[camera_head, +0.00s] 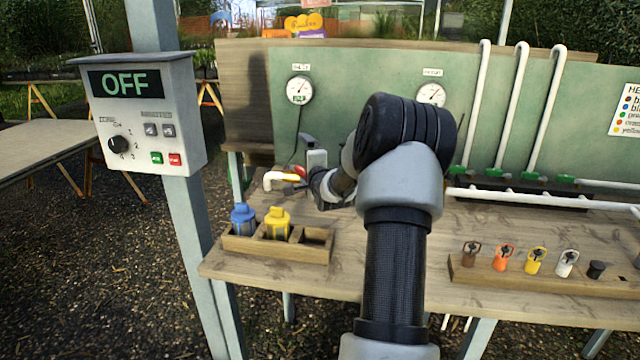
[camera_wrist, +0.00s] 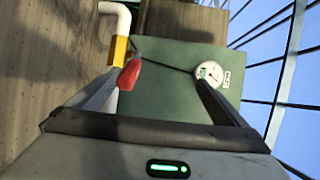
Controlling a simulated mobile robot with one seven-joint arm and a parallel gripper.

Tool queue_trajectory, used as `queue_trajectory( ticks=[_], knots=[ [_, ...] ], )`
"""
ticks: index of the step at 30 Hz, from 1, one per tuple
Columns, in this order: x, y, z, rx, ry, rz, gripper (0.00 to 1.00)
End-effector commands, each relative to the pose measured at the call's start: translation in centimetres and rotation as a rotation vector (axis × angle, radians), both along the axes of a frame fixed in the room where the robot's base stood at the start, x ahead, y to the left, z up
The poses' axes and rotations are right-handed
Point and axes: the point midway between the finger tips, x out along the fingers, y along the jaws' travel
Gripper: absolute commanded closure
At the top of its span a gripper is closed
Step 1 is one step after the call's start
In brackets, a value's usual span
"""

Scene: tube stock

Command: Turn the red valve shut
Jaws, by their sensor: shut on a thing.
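The red valve handle (camera_head: 299,170) shows as a small red patch by the white pipe elbow at the back left of the bench. In the wrist view the red handle (camera_wrist: 130,75) stands next to the brass-yellow valve body (camera_wrist: 119,50), below the white pipe elbow (camera_wrist: 117,12). My gripper (camera_head: 297,165) is at the valve, with the handle between its fingers. In the wrist view my gripper (camera_wrist: 160,84) has its fingers well apart, and the handle lies close against the left finger. Contact at the right finger is not clear.
Two round gauges (camera_head: 299,89) (camera_head: 431,95) are on the green backboard. A wooden holder (camera_head: 262,250) with blue and yellow bottles stands in front of the valve. A control box (camera_head: 140,113) reading OFF is on the left post. Coloured plugs stand in a rack (camera_head: 480,275) at right.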

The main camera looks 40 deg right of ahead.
Motion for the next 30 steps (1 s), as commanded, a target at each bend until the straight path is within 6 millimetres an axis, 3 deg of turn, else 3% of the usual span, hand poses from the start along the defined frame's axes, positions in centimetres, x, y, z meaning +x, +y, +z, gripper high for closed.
queue_trajectory(
  ticks=[1,16,17,18,30],
  knots=[
    [-0.4,-0.4,1.7,-0.020,-0.025,-0.007,0.21],
    [-3.6,1.0,1.7,-0.019,-0.024,-0.007,0.28],
    [-3.8,1.1,1.6,-0.018,-0.024,-0.007,0.44],
    [-4.1,1.2,1.6,-0.017,-0.023,-0.007,0.72],
    [-6.7,2.5,0.9,-0.011,-0.013,-0.004,0.75]
  ],
)
